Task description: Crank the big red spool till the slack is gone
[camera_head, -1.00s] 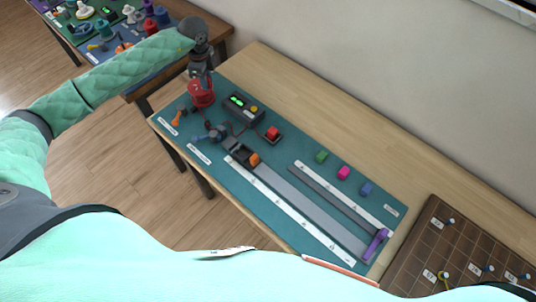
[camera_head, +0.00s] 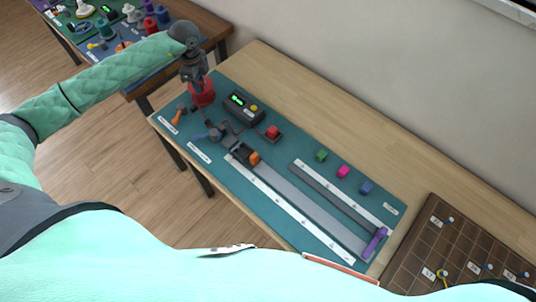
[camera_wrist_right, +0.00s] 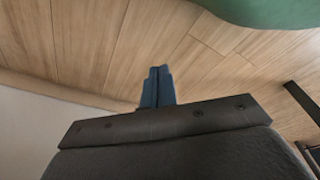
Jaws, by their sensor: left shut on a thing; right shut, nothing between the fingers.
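The big red spool (camera_head: 205,97) stands upright at the far left end of the teal mat. My left gripper (camera_head: 196,83) reaches down over the spool's top from the upper left. It is shut on the spool's crank, but the fingertips and the crank itself are mostly hidden. My right gripper (camera_wrist_right: 157,87) shows in the right wrist view, shut and empty above the wooden floor.
A dark box with a green display (camera_head: 243,107) sits right of the spool. An orange-handled tool (camera_head: 178,115) lies to its left. A slider rail with an orange piece (camera_head: 254,158) crosses the mat (camera_head: 285,160). Small coloured blocks and a brown grid board (camera_head: 430,240) lie farther right.

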